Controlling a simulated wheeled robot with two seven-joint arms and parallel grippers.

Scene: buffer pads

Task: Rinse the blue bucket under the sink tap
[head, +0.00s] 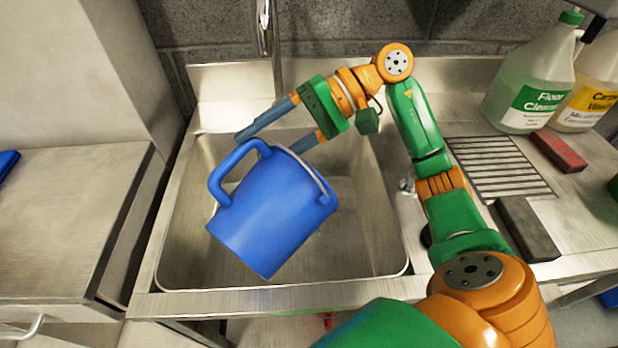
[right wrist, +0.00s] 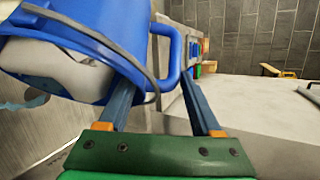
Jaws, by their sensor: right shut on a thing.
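The blue bucket (head: 268,212) hangs tilted over the sink basin (head: 350,235) in the head view, its side handle (head: 222,180) toward the upper left. My right gripper (head: 266,145) is shut on the bucket near its handle; the exact contact is partly hidden. In the right wrist view the bucket (right wrist: 110,28) fills the upper left, with its rim and a grey wire bail showing. Something pale grey shows inside its mouth; I cannot tell what it is. The metal tap (head: 266,35) is behind and above the bucket. My left gripper is not in view.
A floor cleaner jug (head: 530,85) and a second jug (head: 598,90) stand at the back right. A red block (head: 558,151) and a dark grey block (head: 526,229) lie by the drain grate (head: 498,167).

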